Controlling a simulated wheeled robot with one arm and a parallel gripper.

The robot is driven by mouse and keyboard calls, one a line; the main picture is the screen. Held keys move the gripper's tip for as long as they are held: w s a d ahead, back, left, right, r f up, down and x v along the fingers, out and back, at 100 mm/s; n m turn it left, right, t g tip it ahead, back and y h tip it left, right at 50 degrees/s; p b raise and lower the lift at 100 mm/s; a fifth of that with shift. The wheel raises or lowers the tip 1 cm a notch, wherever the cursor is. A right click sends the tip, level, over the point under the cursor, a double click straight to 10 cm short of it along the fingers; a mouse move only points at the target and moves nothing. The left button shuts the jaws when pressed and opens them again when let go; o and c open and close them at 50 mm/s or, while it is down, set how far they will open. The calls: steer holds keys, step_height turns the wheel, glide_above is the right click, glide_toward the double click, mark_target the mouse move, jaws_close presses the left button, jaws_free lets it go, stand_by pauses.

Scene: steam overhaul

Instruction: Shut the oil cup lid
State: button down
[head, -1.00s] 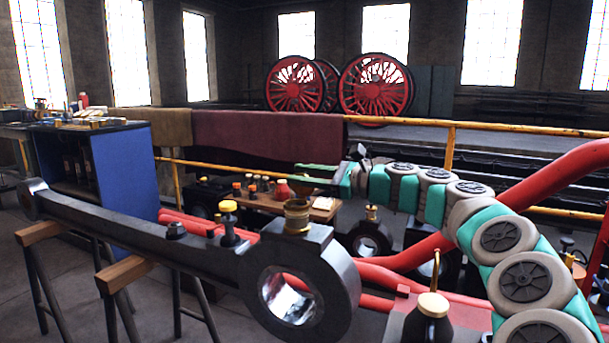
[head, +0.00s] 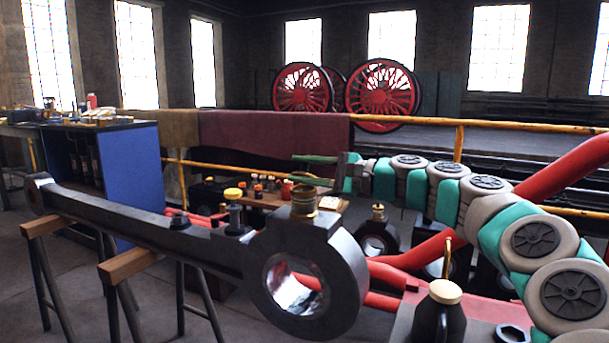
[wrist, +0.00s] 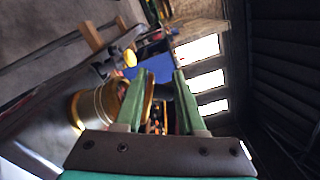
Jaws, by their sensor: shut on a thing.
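The brass oil cup (head: 304,202) stands on the big end of the dark connecting rod (head: 340,262). In the wrist view the cup (wrist: 97,108) is at the left, close beside my gripper's left finger. My gripper (head: 293,166) has green fingers pointing left, just above and behind the cup in the head view.
A yellow-capped fitting (head: 234,194) stands on the rod left of the cup. A black oil can (head: 436,312) stands front right. A small bench with bottles (head: 270,186) is behind the cup. Red pipes (head: 405,286) and a yellow rail (head: 458,148) lie beyond the rod.

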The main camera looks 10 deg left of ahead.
steer(key=shift+s+a+f+n+b, duration=0.1)
steer(key=shift+s+f+n+b, duration=0.15)
steer(key=shift+n+b, duration=0.25)
steer(key=shift+s+a+f+n+b, duration=0.1)
steer(key=shift+f+n+b, duration=0.1)
steer(key=shift+n+b, duration=0.3)
steer(key=shift+f+n, duration=0.1)
steer(key=shift+n, duration=0.3)
steer(key=c, duration=0.6)
jaws_free()
steer(key=shift+c, duration=0.2)
